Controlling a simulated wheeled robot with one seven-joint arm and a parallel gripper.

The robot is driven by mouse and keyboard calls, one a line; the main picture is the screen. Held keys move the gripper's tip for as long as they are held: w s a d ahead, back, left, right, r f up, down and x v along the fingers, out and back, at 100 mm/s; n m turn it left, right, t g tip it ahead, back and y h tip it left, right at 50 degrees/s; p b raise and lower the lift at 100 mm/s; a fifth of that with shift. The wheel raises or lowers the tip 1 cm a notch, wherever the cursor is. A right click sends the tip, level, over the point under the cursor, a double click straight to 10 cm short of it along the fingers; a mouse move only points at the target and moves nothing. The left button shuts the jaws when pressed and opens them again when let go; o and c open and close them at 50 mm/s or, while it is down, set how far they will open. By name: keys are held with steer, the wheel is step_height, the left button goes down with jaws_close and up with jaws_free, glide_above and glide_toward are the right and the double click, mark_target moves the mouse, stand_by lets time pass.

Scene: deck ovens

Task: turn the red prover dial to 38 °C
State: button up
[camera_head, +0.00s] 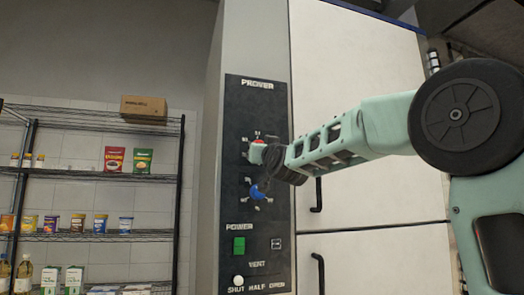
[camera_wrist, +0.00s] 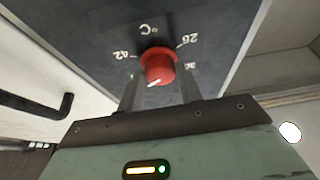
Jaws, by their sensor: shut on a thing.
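The red prover dial (camera_wrist: 158,66) shows in the wrist view, between the two fingers of my gripper (camera_wrist: 159,88), which is shut on it. Its white pointer mark points to the lower left of that view. The printed marks look upside down there: 42 is at upper left, 26 at upper right, and °C above. Another mark at right is partly hidden, and any marks below the dial are covered by my gripper. In the head view the red dial (camera_head: 260,141) shows only in part behind my gripper (camera_head: 257,154), high on the black prover panel (camera_head: 236,120).
A blue dial (camera_head: 257,191) sits just below my gripper on the same panel. Lower down are a green power switch (camera_head: 239,246) and a white vent knob (camera_head: 238,280). Black door handles (camera_head: 317,195) stand out at right. A wire shelf (camera_head: 80,235) with goods is at left.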

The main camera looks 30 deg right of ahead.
steer(key=shift+w+f, duration=0.1)
steer(key=shift+f, duration=0.05)
steer(key=o, duration=1)
steer(key=shift+p+v, duration=5.15)
steer(key=shift+v, duration=3.55)
